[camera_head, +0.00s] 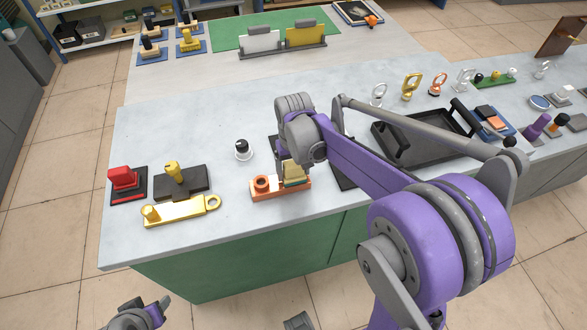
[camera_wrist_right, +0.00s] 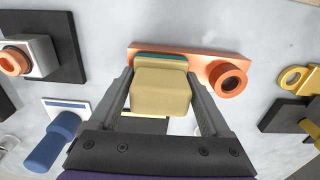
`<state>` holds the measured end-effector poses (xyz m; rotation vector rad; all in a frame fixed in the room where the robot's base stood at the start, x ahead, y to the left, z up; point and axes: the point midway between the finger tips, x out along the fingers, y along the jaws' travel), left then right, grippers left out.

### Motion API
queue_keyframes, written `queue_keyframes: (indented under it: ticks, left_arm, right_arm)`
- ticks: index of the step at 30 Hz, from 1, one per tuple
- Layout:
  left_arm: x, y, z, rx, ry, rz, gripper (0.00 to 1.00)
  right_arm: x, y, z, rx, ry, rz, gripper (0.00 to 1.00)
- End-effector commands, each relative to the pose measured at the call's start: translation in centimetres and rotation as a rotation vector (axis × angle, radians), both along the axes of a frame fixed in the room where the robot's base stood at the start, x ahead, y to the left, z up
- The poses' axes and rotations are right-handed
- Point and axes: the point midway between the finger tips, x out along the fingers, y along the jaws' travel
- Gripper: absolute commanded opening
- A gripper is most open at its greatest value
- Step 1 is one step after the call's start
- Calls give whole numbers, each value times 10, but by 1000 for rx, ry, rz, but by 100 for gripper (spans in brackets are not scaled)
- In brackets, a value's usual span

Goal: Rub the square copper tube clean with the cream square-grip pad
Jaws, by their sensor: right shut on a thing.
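The copper piece (camera_head: 268,193) lies near the front edge of the grey worktop. It is a long flat base with a short hollow tube (camera_wrist_right: 228,80) standing at one end. My right gripper (camera_head: 297,168) is shut on the cream square-grip pad (camera_wrist_right: 162,88), which has a teal layer (camera_wrist_right: 160,58) underneath. The pad is over the base, beside the tube; in the head view (camera_head: 294,172) it is right of the tube. I cannot tell whether its underside touches the copper. A grey and purple part at the bottom left looks like my left gripper (camera_head: 140,315); its fingers are unclear.
A yellow piece with a ring (camera_head: 180,211), a dark block with a yellow knob (camera_head: 182,184) and a red block (camera_head: 123,177) are to the left. A black-knobbed piece (camera_head: 242,150) stands behind. A black tray (camera_head: 420,138) is to the right. A blue-handled tool (camera_wrist_right: 55,135) shows near my right gripper.

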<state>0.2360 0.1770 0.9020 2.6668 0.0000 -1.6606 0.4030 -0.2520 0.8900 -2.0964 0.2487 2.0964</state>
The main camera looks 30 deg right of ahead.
Motion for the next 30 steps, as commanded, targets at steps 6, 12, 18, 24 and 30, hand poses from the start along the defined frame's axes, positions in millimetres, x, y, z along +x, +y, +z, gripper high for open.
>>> queue_keyframes:
  ticks: [6,12,18,24,30]
  left_arm:
    - [0,0,-1,0,0,0,50]
    - [0,0,1,0,0,0,50]
    - [0,0,1,0,0,0,50]
    - [0,0,0,0,0,0,50]
    - [0,0,-1,0,0,0,50]
  right_arm:
    - [1,2,-1,0,0,0,0]
    - [3,11,1,0,0,2,0]
    - [3,12,1,0,0,0,0]
    - [3,10,1,0,0,0,0]
    - [0,0,0,0,0,-3,0]
